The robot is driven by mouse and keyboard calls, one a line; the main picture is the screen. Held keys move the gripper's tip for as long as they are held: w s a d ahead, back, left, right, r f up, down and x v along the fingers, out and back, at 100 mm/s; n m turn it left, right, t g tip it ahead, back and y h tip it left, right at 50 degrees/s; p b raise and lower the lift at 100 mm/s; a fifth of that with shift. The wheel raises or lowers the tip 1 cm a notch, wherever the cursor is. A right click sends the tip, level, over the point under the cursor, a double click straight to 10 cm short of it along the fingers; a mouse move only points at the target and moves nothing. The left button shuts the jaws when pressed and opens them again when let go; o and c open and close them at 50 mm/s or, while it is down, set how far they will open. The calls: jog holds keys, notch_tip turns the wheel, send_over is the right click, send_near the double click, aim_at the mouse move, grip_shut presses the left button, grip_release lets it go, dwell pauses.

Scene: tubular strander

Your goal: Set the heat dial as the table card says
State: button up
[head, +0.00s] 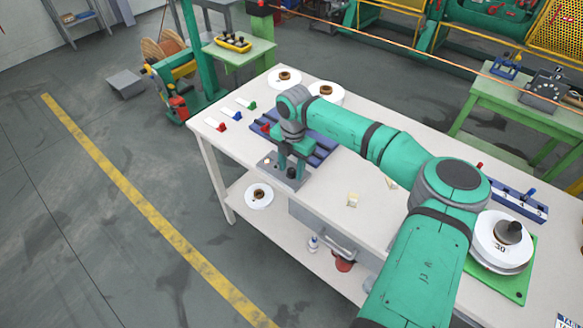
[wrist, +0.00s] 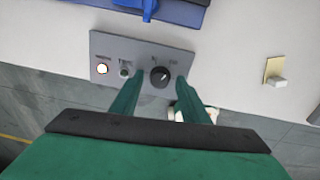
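The heat dial (wrist: 160,77) is a round black knob with a small light mark, set on a grey panel (wrist: 110,50). The panel also shows in the head view (head: 267,170) near the table's front edge. My gripper (wrist: 160,80) is open, its two green fingers pointing at the panel on either side of the dial. I cannot tell whether they touch it. The labels by the dial are too small to read. A card with a blue heading (head: 566,321) is cut off at the lower right corner of the head view; its setting cannot be read.
A lit lamp (wrist: 102,68) and a small switch (wrist: 125,68) sit left of the dial. A blue slotted tray (head: 325,150) lies behind the panel. A small cream block on a plate (wrist: 277,80) is to the right. White spools (head: 285,78) stand at the far end.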

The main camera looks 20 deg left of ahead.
aim_at(292, 171)
jog(key=shift+r, duration=0.1)
notch_tip(292, 171, up, 11)
jog(key=shift+d+f, duration=0.2)
dwell(0.6)
